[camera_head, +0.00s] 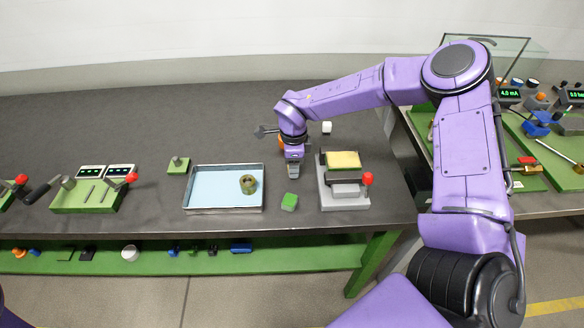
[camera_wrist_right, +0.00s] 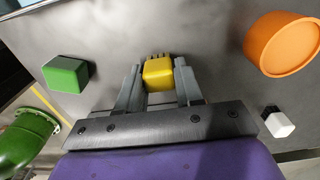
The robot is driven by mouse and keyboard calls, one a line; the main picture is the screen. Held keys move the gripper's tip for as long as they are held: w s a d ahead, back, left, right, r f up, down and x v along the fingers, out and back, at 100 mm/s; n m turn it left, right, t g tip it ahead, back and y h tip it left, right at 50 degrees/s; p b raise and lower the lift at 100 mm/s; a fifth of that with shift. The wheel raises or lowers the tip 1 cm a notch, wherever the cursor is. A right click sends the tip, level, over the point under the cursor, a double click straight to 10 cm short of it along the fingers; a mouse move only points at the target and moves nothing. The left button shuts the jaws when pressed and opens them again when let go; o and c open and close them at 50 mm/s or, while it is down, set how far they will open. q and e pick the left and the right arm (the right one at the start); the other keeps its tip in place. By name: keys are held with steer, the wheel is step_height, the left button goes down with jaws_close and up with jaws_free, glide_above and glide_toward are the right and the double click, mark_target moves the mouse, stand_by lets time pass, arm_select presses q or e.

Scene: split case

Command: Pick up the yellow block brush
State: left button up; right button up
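The yellow block brush (camera_wrist_right: 158,73) shows in the right wrist view, a small yellow block with bristles at its far edge. It lies between the fingertips of my right gripper (camera_wrist_right: 158,80), with a finger on each side and slim gaps beside it. The fingers look spread, and I see no clear grip. In the head view my right gripper (camera_head: 293,168) points down at the table behind the green block, and it hides the brush there. My left gripper is out of view.
A green block (camera_head: 289,202) and a grey fixture (camera_head: 344,190) with a yellow pad (camera_head: 343,159) and red knob stand close by. An orange cylinder (camera_wrist_right: 284,45) and white cube (camera_head: 327,127) are near. A blue-bottomed tray (camera_head: 225,209) lies left. The table's back left is clear.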

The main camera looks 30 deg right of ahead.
steer(key=shift+c, duration=0.5)
steer(key=shift+r+b, duration=0.35)
steer(key=r, duration=0.1)
steer(key=r+b, duration=0.1)
steer(key=r, duration=0.1)
steer(key=shift+s+a+r, duration=0.2)
steer(key=shift+s+r, duration=0.05)
steer(key=shift+s, duration=0.15)
steer(key=s+a+r+b, duration=0.2)
steer(key=s+a+r, duration=0.3)
steer(key=s+r, duration=0.3)
steer(key=s, duration=0.4)
steer(key=shift+a+r+b, duration=0.35)
steer(key=shift+r+b, duration=0.05)
steer(key=o, duration=0.5)
steer(key=shift+w, duration=0.1)
steer(key=c, duration=0.3)
